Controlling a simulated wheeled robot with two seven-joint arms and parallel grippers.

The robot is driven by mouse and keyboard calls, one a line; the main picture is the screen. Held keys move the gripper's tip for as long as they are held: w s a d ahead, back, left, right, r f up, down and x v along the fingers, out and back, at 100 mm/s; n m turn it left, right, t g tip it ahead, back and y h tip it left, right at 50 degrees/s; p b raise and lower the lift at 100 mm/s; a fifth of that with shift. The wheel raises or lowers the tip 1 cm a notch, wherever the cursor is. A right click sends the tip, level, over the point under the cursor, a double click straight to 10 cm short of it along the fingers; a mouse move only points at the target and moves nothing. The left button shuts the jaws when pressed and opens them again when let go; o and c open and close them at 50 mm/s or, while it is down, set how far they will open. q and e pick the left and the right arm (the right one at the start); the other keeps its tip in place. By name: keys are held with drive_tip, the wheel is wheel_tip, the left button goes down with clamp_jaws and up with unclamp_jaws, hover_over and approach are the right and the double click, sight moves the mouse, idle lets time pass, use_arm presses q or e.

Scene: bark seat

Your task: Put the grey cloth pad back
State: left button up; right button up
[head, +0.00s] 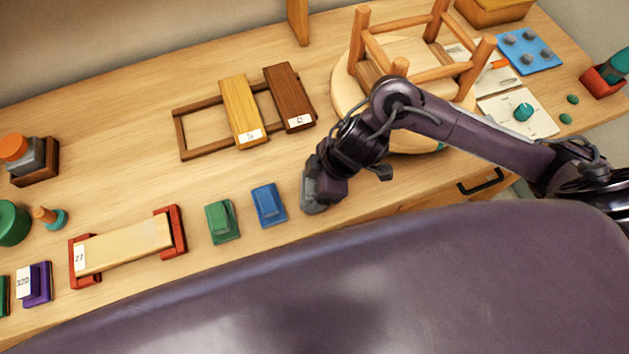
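I cannot pick out the grey cloth pad for certain. Several small round grey pads (527,57) sit on a blue square (541,64) at the back right. My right gripper (312,196) is low over the front of the table, just right of the blue block (268,205). Its end looks grey, and I cannot tell whether that is only its fingers or a grey thing between them. The upturned wooden stool (345,88) stands behind my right arm, which hides part of its seat. My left gripper is not in view.
A green block (222,221) sits left of the blue one. A dark wooden frame (181,137) bears a yellow and a brown slat. A red holder (177,230) carries a pale slat. Bare table lies between these rows.

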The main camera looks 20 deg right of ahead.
drive_tip(key=o, duration=0.4)
drive_tip(key=shift+r, duration=0.35)
drive_tip(key=p+v, duration=0.2)
drive_tip(key=v, duration=0.9)
drive_tip(key=shift+s+d+r, duration=0.1)
drive_tip(key=shift+d+r, duration=0.15)
drive_tip(key=shift+r, duration=0.05)
